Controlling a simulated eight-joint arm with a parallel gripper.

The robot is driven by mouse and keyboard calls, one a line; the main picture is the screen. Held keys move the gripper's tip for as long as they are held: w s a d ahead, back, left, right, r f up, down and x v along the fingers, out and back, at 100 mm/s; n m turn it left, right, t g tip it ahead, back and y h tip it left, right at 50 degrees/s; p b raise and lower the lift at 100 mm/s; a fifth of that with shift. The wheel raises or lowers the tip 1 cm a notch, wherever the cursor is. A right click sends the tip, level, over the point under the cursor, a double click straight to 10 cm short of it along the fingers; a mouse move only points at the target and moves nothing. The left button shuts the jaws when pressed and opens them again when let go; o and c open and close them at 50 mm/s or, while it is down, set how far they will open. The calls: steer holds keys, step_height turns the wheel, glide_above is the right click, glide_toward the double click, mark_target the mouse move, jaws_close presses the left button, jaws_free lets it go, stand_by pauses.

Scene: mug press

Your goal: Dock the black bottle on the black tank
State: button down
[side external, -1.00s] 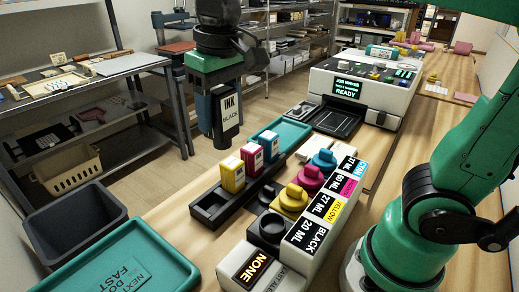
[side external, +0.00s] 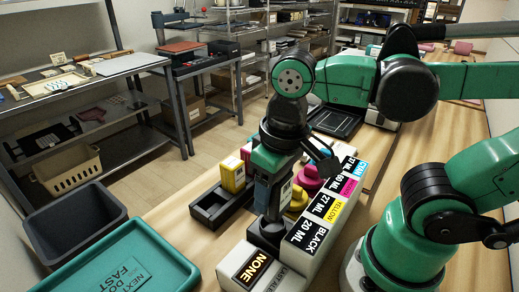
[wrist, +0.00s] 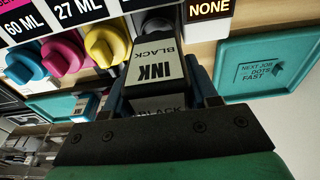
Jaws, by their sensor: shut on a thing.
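The black bottle (wrist: 155,68) has a white label reading INK BLACK and fills the middle of the wrist view. My gripper (wrist: 160,92) is shut on it, with a finger on each side. In the side external view my gripper (side external: 270,190) holds the bottle low, directly over the black tank (side external: 268,233), at the near end of the tank row beside the BLACK 20 ML label. The bottle looks upright. Its lower end meets or nearly meets the tank, and the gripper and bottle hide the tank's opening, so I cannot tell whether it is seated.
The yellow tank cap (wrist: 104,45) and magenta cap (wrist: 62,52) are close beside the bottle. A dark bottle rack (side external: 212,208) with a yellow bottle (side external: 232,174) stands to the left. A teal tray (side external: 120,262) and grey bin (side external: 75,222) lie farther left.

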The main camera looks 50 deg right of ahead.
mark_target(272, 202)
steer(key=shift+f, duration=0.9)
steer(key=shift+f, duration=0.55)
stand_by(0.5)
steer(key=c, duration=0.5)
jaws_free()
steer(key=shift+c, duration=0.2)
steer(key=shift+s+r, duration=0.2)
steer(key=shift+r, duration=1.6)
steer(key=shift+s+r, duration=0.25)
steer(key=shift+r, duration=1.6)
steer(key=shift+s+r, duration=0.2)
steer(key=shift+r, duration=1.6)
